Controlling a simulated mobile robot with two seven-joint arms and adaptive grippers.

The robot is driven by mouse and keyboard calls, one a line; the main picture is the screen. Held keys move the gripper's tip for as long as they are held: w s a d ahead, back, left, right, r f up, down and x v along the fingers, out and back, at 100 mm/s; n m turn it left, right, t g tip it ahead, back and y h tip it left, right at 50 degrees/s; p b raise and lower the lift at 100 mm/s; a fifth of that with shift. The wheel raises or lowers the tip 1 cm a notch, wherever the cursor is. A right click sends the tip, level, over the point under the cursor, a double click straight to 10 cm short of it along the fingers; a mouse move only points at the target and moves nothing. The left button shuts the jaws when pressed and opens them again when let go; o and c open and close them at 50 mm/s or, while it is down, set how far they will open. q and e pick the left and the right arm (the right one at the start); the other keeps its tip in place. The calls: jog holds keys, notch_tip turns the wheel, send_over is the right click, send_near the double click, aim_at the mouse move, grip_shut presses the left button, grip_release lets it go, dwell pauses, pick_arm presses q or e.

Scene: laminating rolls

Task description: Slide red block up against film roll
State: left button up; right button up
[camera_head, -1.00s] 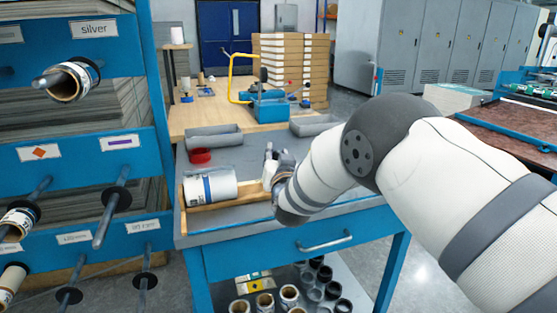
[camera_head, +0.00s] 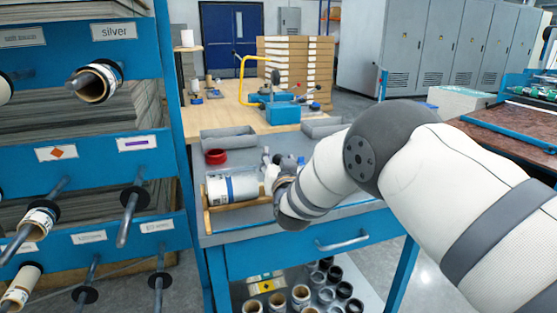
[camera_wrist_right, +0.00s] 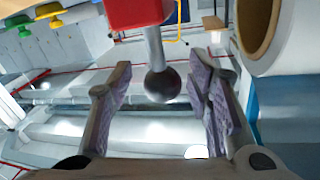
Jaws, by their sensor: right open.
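The film roll (camera_head: 232,188), white with a blue band, lies on its side in a wooden cradle on the grey cart top. Its open brown core (camera_wrist_right: 262,25) shows large at the upper right of the right wrist view. The red block (camera_wrist_right: 140,13) is cut off by that view's top edge; a grey rod with a dark ball knob hangs from it in the picture. My right gripper (camera_wrist_right: 166,75) is open, its fingers on either side of the knob. In the head view the right gripper (camera_head: 271,168) is at the roll's right end, and I cannot make out the red block there.
A red ring (camera_head: 215,157) and two grey trays (camera_head: 228,138) (camera_head: 322,127) are at the back of the cart. A rack (camera_head: 90,140) with rods and rolls stands close on the left. A blue tool with a yellow handle (camera_head: 241,85) is on the wooden table behind.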

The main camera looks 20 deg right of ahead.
jog(key=shift+r, duration=0.1)
jog(key=s+a, duration=0.2)
jog(key=s, duration=1)
jog(key=shift+w, duration=0.1)
